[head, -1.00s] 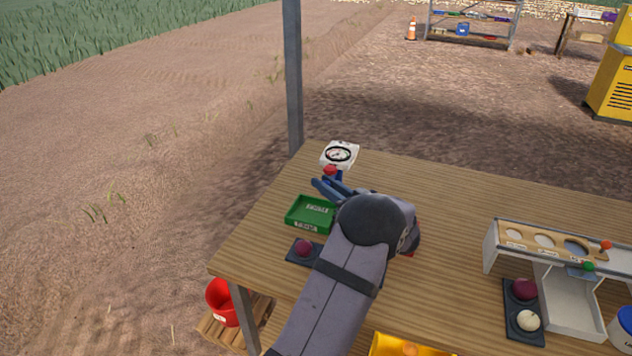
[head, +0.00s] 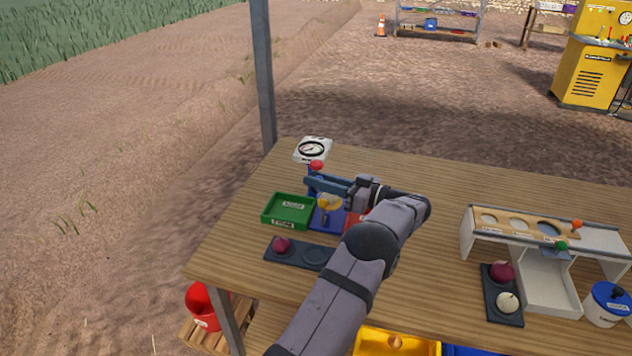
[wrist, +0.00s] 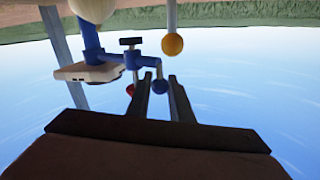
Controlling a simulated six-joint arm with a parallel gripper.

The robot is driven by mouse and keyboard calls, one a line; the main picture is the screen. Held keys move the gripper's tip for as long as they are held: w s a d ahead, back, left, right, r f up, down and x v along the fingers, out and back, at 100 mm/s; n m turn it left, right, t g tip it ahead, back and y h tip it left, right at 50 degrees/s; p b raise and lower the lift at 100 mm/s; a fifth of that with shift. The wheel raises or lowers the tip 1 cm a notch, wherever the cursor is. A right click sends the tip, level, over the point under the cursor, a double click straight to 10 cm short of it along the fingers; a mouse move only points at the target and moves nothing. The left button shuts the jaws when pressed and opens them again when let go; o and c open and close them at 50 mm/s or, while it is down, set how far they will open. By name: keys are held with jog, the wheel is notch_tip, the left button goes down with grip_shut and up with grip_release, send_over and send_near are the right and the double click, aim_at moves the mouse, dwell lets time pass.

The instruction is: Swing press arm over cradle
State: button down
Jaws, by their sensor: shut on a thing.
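My gripper (wrist: 161,96) is shut on the blue ball end (wrist: 160,86) of the blue cranked press arm (wrist: 147,62), which lies between its two fingers in the wrist view. In the head view my gripper (head: 328,184) reaches left at the back left of the table, just below the red knob (head: 316,165). The cradle area shows a pale yellow round thing (head: 333,202), likely an onion, on a blue base (head: 326,219). A yellow ball on a rod (wrist: 173,44) shows in the wrist view. My gripper partly hides the press arm in the head view.
A white dial gauge (head: 311,149) stands behind the press. A green tray (head: 288,210) is left of it. A red onion (head: 281,245) sits on a dark holder in front. A white sorting stand (head: 545,230) is at the right. The table's middle back is clear.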

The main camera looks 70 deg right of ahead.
jog(key=shift+d+r, duration=0.1)
jog(key=shift+r, duration=0.1)
dwell(0.3)
jog(key=c, duration=1.6)
grip_release()
jog(key=shift+f, duration=0.1)
